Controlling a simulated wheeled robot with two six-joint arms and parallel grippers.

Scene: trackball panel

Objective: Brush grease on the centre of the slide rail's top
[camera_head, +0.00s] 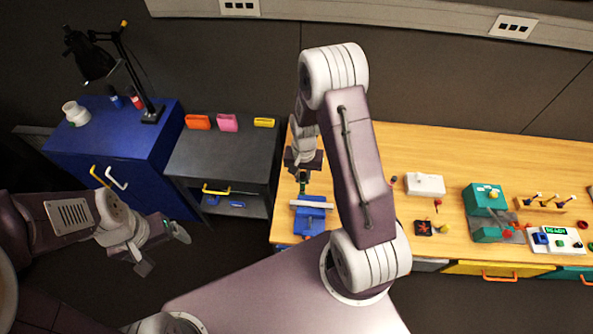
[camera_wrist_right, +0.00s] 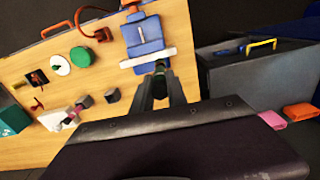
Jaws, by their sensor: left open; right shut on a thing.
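The slide rail (camera_head: 311,203) is a pale bar lying across a blue fixture (camera_head: 312,222) at the left end of the wooden table. It also shows in the right wrist view (camera_wrist_right: 148,58). My right gripper (camera_head: 303,174) is just behind the rail, pointing down, shut on a small dark and green thing (camera_head: 303,187), probably the grease brush. In the right wrist view, the held thing (camera_wrist_right: 161,67) is at the fingertips beside the rail's edge; I cannot tell whether they touch. Its bristles are hidden. My left gripper (camera_head: 162,250) is open and empty, off the table at lower left.
A white box (camera_head: 424,184), a teal machine (camera_head: 486,200), a rack of small brushes (camera_head: 543,203) and a control box (camera_head: 557,240) stand to the right. A dark cabinet (camera_head: 222,155) and a blue cabinet (camera_head: 120,145) stand left.

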